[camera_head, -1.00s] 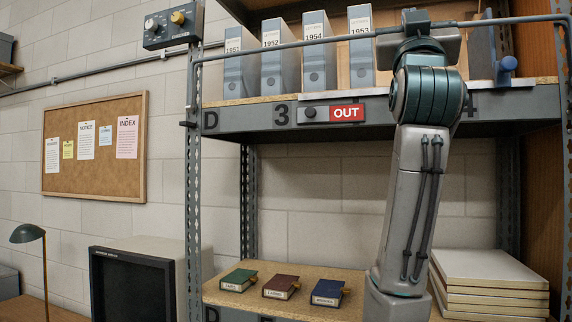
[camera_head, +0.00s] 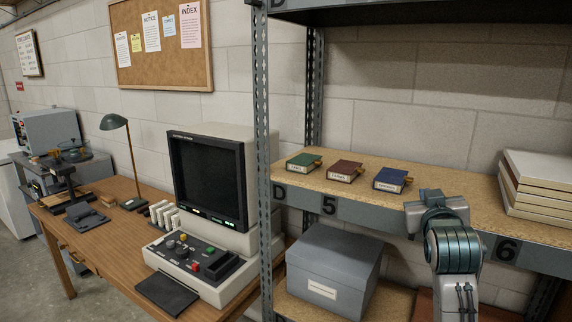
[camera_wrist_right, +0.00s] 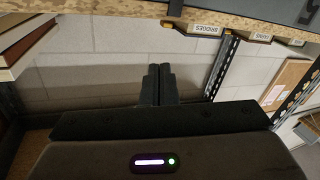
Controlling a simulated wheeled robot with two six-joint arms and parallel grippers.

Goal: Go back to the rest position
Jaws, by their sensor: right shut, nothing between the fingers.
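My right arm rises from the lower right of the head view, with its wrist in front of the shelf edge between the 5 and 6 labels. My right gripper (camera_head: 430,196) is mostly hidden behind the wrist there. In the right wrist view the two dark fingers of the gripper (camera_wrist_right: 158,84) are together with nothing between them. The wall is behind them, and they look clear of the shelf (camera_wrist_right: 110,7). My left gripper is not in view.
Green (camera_head: 304,161), red (camera_head: 345,171) and blue (camera_head: 392,180) books lie on the shelf board (camera_head: 440,183). Pale volumes (camera_head: 540,180) are stacked at right. A grey box (camera_head: 328,270) sits below. A desk (camera_head: 105,235) with a monitor (camera_head: 207,178) stands left.

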